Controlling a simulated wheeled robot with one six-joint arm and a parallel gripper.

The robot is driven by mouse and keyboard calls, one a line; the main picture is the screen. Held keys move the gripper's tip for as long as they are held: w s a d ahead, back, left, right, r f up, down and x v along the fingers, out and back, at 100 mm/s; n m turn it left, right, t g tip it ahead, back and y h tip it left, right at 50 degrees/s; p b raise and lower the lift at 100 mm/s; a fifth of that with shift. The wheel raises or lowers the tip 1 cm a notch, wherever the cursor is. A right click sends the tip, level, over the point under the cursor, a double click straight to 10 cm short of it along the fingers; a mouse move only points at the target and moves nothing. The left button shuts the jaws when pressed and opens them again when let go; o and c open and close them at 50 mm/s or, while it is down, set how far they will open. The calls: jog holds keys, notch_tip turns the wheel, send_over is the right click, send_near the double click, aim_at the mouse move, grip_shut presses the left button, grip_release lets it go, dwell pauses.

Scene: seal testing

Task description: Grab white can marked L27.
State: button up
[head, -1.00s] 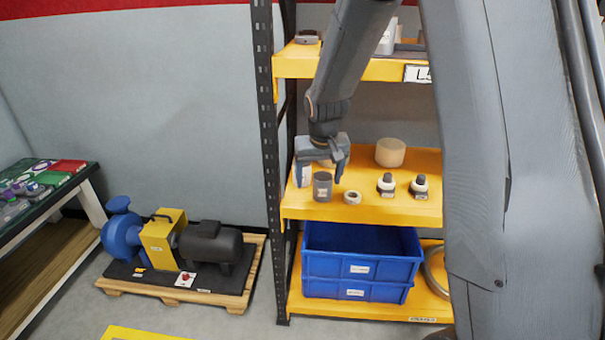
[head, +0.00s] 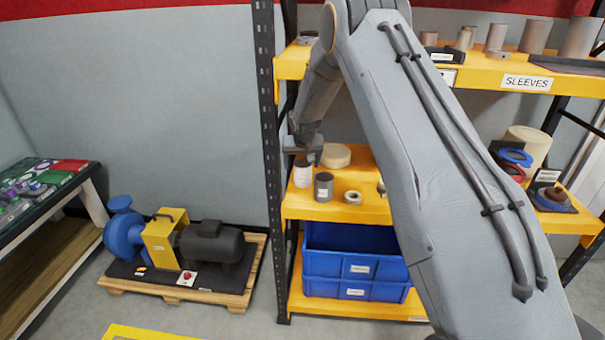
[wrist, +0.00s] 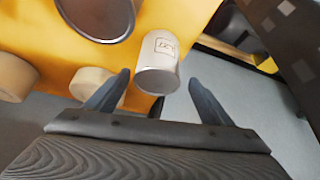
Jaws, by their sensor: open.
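The white can (head: 302,174) stands on the middle yellow shelf near its left front corner, with its top close under my gripper (head: 308,158) in the head view. In the wrist view the white can (wrist: 159,64) lies ahead, and its label with small dark characters shows upside down, looking like L27. My gripper (wrist: 158,78) is open, with one finger on each side of the can's near end in the picture. I see no finger touching it. How deep the can sits between the fingers is hard to tell.
A dark grey can (head: 323,187) stands just right of the white can, with a pale ring (head: 352,197) beyond it. A tan cylinder (head: 336,156) is behind. The left rack post (head: 268,150) is close. Blue bins (head: 357,262) sit below. My arm hides much of the shelf's right.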

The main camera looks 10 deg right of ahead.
jog(key=shift+p+x, duration=1)
jog(key=shift+x, duration=1.45)
jog(key=shift+d, duration=0.2)
jog(key=c, duration=1.4)
